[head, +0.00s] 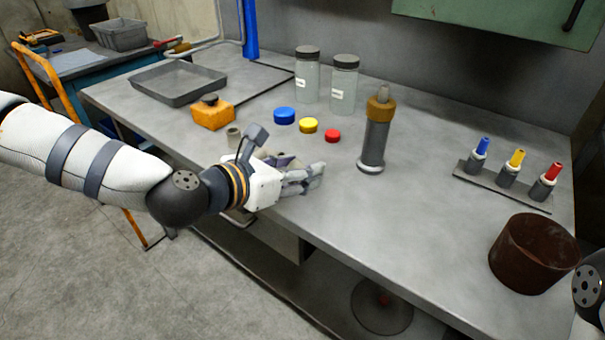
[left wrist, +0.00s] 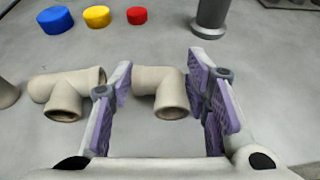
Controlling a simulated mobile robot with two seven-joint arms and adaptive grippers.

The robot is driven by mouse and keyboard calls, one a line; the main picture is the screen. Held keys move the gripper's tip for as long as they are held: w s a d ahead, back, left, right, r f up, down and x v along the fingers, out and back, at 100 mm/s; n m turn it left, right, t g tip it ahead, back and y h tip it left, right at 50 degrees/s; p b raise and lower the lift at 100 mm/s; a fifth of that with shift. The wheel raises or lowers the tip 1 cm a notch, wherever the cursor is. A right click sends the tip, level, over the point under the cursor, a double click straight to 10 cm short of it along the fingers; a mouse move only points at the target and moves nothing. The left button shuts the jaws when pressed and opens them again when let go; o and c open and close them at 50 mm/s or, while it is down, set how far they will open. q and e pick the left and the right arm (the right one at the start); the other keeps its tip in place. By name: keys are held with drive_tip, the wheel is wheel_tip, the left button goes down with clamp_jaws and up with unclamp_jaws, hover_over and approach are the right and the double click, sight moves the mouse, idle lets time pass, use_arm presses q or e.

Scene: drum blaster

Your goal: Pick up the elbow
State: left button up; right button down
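The elbow (left wrist: 160,92), a beige bent pipe fitting, lies on the table between the open fingers of my left gripper (left wrist: 163,78) in the left wrist view. A beige tee fitting (left wrist: 66,94) lies just outside the left finger. In the head view my left gripper (head: 302,178) is low over the table's front edge and hides the elbow. My right gripper is out of view.
Blue (head: 284,116), yellow (head: 308,125) and red (head: 332,136) caps lie behind the gripper. A grey cylinder with an orange collar (head: 376,135) stands to the right. A small pipe fitting (head: 233,137) stands to the left.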

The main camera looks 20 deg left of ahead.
use_arm(q)
drive_tip(key=shift+c, duration=0.6)
